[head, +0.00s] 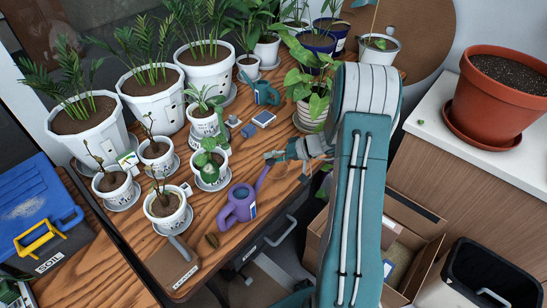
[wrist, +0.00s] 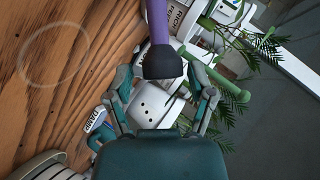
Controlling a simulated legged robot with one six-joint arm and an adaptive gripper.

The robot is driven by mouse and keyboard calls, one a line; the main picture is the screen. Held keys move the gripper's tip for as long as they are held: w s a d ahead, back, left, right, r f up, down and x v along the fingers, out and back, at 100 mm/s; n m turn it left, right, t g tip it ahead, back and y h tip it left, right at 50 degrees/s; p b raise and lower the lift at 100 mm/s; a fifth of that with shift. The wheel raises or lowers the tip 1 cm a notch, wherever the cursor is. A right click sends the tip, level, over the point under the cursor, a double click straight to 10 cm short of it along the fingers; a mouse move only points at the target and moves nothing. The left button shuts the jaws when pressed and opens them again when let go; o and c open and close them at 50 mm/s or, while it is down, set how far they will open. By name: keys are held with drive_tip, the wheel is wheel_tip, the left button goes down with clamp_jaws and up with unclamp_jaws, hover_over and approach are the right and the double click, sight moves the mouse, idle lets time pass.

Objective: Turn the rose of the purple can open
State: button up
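The purple can (head: 238,206) stands on the wooden table near its front edge, its spout (head: 263,178) rising up and right toward my gripper (head: 271,158). In the wrist view the purple spout (wrist: 158,22) comes in from the top and ends in the dark rose (wrist: 162,66). My gripper (wrist: 165,88) is open, with one finger on each side of the rose and visible gaps between. It does not appear to touch the rose. In the head view the rose is too small and close to my fingers to make out.
Several potted plants on saucers fill the table behind and left of the can. A teal can (head: 262,92) stands at the back. A cardboard box (head: 418,222) and black bin (head: 487,272) stand at right.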

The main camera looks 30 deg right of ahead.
idle(0.3)
drive_tip(key=v, duration=1.2)
drive_tip(key=shift+w+f, duration=0.1)
drive_tip(key=s+a+r+n+g+h, duration=0.1)
drive_tip(key=s+a+r+g+h, duration=0.15)
drive_tip(key=a+r, duration=0.45)
drive_tip(key=s+a+r+n+g+h, duration=0.1)
drive_tip(key=s+a+r+g, duration=0.25)
drive_tip(key=a, duration=0.55)
drive_tip(key=s+a+r+t+h, duration=0.2)
drive_tip(key=s+a+r+h, duration=0.1)
drive_tip(key=s, duration=0.3)
drive_tip(key=s+a+r+t+h, duration=0.2)
drive_tip(key=s+a+r+h, duration=0.1)
drive_tip(key=s+a+r, duration=0.2)
drive_tip(key=s, duration=0.2)
drive_tip(key=shift+s, duration=0.25)
